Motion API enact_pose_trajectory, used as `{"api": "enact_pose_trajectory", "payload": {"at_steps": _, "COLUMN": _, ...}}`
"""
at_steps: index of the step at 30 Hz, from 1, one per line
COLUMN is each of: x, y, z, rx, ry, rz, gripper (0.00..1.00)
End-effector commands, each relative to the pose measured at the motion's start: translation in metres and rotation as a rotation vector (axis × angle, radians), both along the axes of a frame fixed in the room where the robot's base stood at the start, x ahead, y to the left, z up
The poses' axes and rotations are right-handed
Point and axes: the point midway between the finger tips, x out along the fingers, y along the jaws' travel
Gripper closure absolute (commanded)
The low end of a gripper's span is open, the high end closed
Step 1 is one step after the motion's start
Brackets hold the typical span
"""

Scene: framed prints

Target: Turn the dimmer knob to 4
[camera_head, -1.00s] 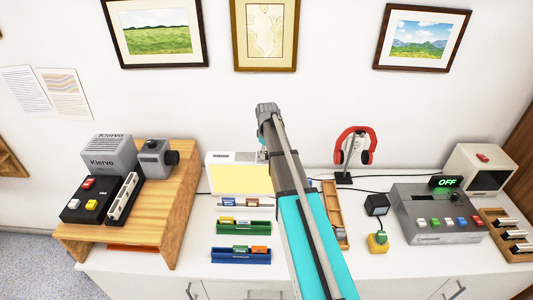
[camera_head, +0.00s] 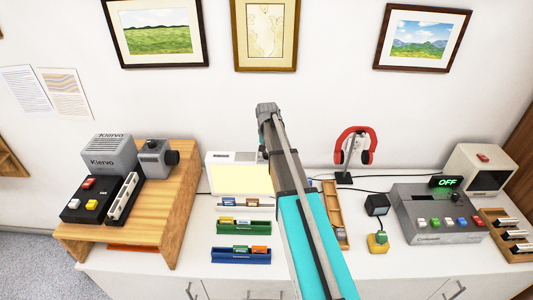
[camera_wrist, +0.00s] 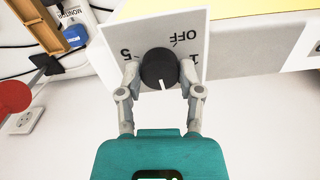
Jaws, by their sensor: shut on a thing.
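The black round dimmer knob (camera_wrist: 160,68) is on a white dial plate (camera_wrist: 138,32) in the wrist view. Its white pointer line is toward the bottom of the picture. The plate's markings appear upside down: OFF above the knob, 5 at its left and a partly covered 1 at its right. Other numbers are hidden. My gripper (camera_wrist: 160,72) is shut on the knob, one finger on each side. In the head view my arm hides the knob and gripper. A white box with a pale cream lit panel (camera_head: 242,181) stands beside the arm.
Several small trays, including a green tray (camera_head: 243,229), lie before the panel. A wooden stand (camera_head: 180,207) with grey devices is at left. A red headphone stand (camera_head: 354,146) and a grey console (camera_head: 436,215) are at right. Cables run along the back.

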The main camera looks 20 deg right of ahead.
Motion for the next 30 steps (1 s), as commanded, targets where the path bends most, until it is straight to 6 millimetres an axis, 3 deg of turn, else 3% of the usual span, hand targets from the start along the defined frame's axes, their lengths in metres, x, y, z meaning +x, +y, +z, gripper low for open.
{"api": "enact_pose_trajectory", "payload": {"at_steps": 30, "x": 0.0035, "y": 0.0002, "z": 0.0004, "rx": 0.003, "ry": -0.005, "rz": -0.954, "gripper": 1.00}}
